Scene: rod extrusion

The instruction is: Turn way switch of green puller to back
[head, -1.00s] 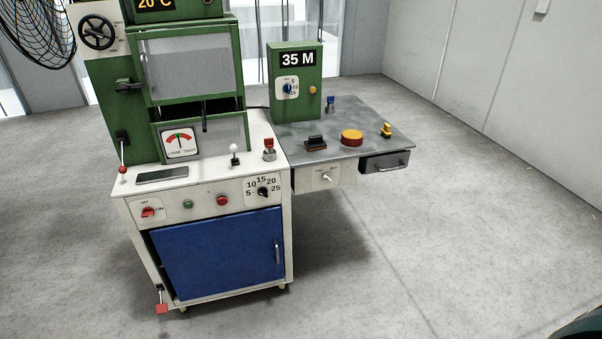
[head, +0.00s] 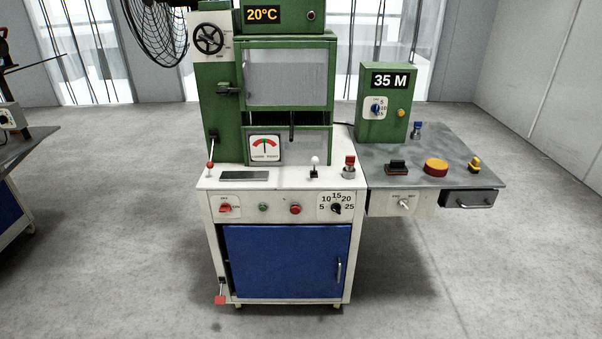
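A tall green machine (head: 220,90) stands on a white cabinet (head: 285,207). A smaller green box (head: 386,128) marked "35 M" stands on the grey side table (head: 440,150). I cannot tell for sure which control is the way switch. A silver toggle (head: 404,203) sits on the white panel under the side table. A small white-knobbed lever (head: 314,165) stands upright on the cabinet top, and a dark rocker-like switch (head: 397,168) is on the side table. Neither of my grippers is in view.
The side table also carries a yellow-red button (head: 436,167), a blue knob (head: 417,129) and a yellow knob (head: 475,163). A drawer (head: 469,199) sits under its right end. A fan (head: 158,33) and another table (head: 22,145) are left. Floor in front is clear.

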